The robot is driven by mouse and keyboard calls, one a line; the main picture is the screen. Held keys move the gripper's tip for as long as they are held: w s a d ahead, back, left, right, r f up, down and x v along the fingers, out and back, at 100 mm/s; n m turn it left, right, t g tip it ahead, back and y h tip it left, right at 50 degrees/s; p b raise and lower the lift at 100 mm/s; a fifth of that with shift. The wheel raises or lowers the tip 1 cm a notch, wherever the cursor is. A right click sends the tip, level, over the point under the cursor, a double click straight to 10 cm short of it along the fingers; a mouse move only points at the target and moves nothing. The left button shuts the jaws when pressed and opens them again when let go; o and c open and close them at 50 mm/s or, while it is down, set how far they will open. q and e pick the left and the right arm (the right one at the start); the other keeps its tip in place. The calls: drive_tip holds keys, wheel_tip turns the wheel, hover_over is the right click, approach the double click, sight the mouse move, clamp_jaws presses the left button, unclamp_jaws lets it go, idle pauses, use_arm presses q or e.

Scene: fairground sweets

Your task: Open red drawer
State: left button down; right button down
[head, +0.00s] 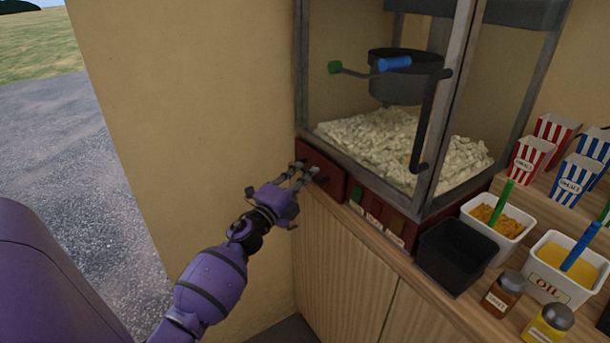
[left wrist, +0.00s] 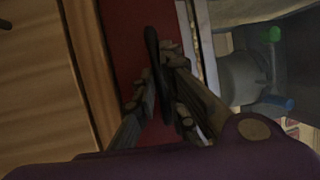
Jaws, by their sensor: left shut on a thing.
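The red drawer (head: 324,178) is in the base of the popcorn machine (head: 420,110), at its left end, in the head view. Its red front (left wrist: 127,45) also fills the middle of the left wrist view. A dark handle (left wrist: 154,60) stands out from it. My left gripper (head: 307,172) is at the drawer front, its fingers on either side of the handle. In the left wrist view my left gripper (left wrist: 168,85) is closed around the handle. I cannot tell whether the drawer is out at all. My right gripper is not in view.
The wooden counter (head: 345,265) runs below the machine. A black bin (head: 455,257), white tubs with orange (head: 497,222) and yellow (head: 566,268) contents, two shakers and striped popcorn boxes (head: 530,158) stand to the right. The space left of the counter is open.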

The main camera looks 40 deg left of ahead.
use_arm(q)
drive_tip(key=s+a, duration=0.4)
drive_tip(key=s, duration=0.5)
drive_tip(key=s+a+p, duration=0.1)
drive_tip(key=s+a, duration=0.2)
drive_tip(key=s, duration=0.7)
drive_tip(key=shift+a, duration=0.4)
drive_tip(key=c, duration=1.8)
unclamp_jaws()
drive_tip(key=s, duration=0.4)
drive_tip(key=s+f, duration=0.1)
drive_tip(key=s, duration=0.3)
drive_tip(key=s+f, duration=0.1)
drive_tip(key=s, duration=0.3)
